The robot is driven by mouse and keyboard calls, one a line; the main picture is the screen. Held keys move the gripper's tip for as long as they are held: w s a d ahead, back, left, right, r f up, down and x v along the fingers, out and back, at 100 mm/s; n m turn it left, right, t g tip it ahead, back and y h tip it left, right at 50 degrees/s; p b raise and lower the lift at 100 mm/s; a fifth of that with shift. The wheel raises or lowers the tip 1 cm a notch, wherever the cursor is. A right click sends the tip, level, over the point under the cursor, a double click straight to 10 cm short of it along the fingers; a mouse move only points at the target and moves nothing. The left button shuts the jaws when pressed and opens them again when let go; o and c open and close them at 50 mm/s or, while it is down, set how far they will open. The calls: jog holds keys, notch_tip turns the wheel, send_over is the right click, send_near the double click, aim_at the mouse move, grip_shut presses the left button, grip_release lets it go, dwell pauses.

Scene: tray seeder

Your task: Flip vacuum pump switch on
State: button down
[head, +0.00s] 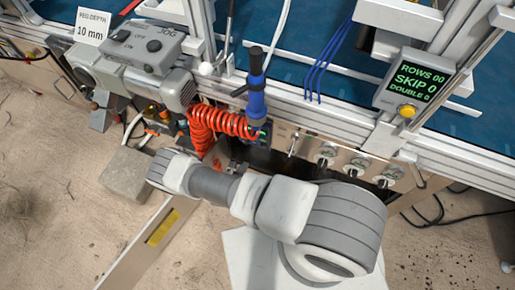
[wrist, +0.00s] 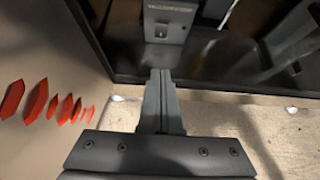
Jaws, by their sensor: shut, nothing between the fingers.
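In the wrist view, a grey box with a label (wrist: 170,13), which seems to read vacuum pump, is at the top centre. A small light-coloured part (wrist: 161,31), perhaps the switch, shows on its lower face. Its position, on or off, is too small to tell. My gripper (wrist: 160,73) is shut and empty, its fingertips pointing at the box from just below it in the picture. I cannot tell whether they touch it. In the head view my arm crosses the front of the machine, and my gripper cannot be made out there.
A coiled orange hose (head: 215,124) and a blue-handled tool (head: 257,92) hang close above my arm. A panel with several knobs (head: 327,152) lies to the right. A counter display (head: 412,80) and a grey jog box (head: 145,45) flank the frame. A concrete block (head: 126,177) stands on the floor.

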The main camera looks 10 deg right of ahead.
jog(key=shift+f, duration=0.1)
jog(key=b+x, duration=0.4)
jog(key=x, duration=0.6)
jog(key=shift+f, duration=0.15)
jog(key=shift+w+d+b, duration=0.6)
jog(key=shift+w+d, duration=0.2)
jog(key=shift+w, duration=0.25)
jog(key=shift+w+d, duration=0.4)
jog(key=shift+w, duration=0.2)
jog(key=shift+w+d+f, duration=0.1)
jog(key=shift+w+f, duration=0.05)
jog(key=shift+w, duration=0.05)
